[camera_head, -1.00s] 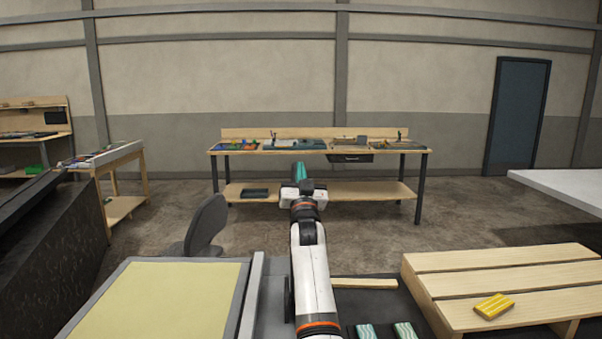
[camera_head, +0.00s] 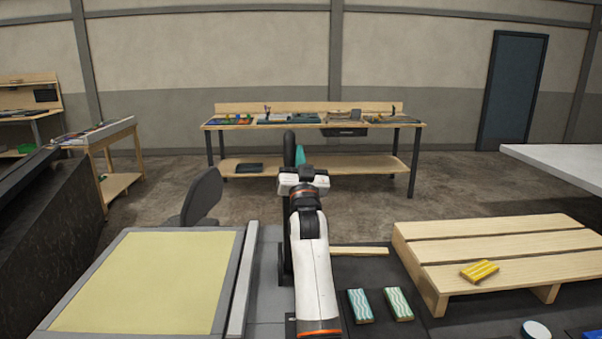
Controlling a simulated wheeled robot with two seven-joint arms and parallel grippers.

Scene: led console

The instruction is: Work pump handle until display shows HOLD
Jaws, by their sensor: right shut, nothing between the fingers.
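My right arm reaches forward up the middle of the head view. My right gripper (camera_head: 302,176) points away from me at its far end; it is shut, with nothing in it. A dark upright bar with a rounded top (camera_head: 289,148) and a teal piece (camera_head: 300,155) show just beyond the gripper. I cannot tell whether either is part of the pump handle, or whether the gripper touches them. The arm hides what lies directly behind it. I can make out no display and no lettering. My left gripper is out of view.
A framed pale yellow panel (camera_head: 145,282) lies at the near left. A slatted wooden pallet (camera_head: 500,243) with a yellow striped block (camera_head: 480,271) is at right. Two wavy-patterned blocks (camera_head: 360,306) lie beside my arm. A workbench (camera_head: 314,124) stands farther back, with a chair (camera_head: 201,199) at left.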

